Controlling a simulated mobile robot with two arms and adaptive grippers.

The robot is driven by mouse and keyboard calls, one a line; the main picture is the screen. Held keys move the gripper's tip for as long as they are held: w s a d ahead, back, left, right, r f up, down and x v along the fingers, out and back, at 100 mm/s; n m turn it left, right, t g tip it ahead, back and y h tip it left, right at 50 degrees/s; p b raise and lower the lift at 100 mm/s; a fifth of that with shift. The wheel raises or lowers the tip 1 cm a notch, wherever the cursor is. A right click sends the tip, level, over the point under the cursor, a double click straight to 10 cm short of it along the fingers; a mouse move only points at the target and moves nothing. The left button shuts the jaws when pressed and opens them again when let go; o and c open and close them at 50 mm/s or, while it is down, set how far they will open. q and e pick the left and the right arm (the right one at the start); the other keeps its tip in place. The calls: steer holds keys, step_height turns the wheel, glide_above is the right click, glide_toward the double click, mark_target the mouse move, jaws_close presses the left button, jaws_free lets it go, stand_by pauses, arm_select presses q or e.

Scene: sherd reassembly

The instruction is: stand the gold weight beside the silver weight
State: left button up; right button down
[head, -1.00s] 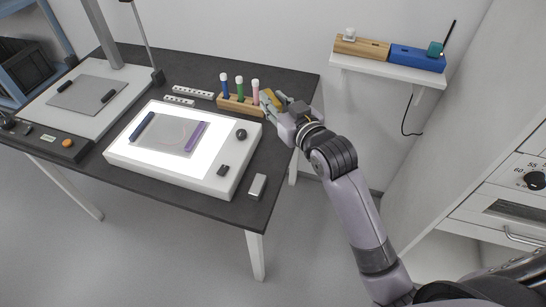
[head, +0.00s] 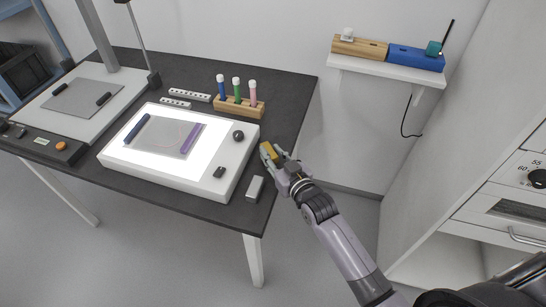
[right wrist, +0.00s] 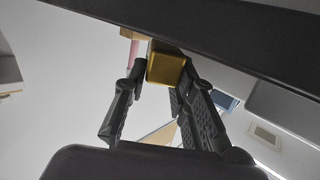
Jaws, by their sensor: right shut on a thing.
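The gold weight (head: 268,151) is held in my right gripper (head: 272,157), above the right edge of the table. In the right wrist view the gold weight (right wrist: 165,65) sits between the two fingertips, with the dark table edge close to it. The silver weight (head: 254,189) is a small grey block on the dark table, near its front right corner. The gripper is behind and slightly right of the silver weight in the head view, apart from it. My left gripper does not show.
The white light box (head: 232,178) stands just left of the silver weight. A wooden rack (head: 240,107) with blue, green and pink vials is farther back on the dark table (head: 288,100). A wall shelf (head: 388,71) holds a wooden block and a blue block. The table's back right is clear.

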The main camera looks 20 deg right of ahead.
steer(key=shift+f, duration=0.35)
steer(key=shift+f, duration=0.1)
steer(key=c, duration=1.3)
jaws_free()
steer(key=shift+f, duration=0.1)
steer(key=v, duration=1.2)
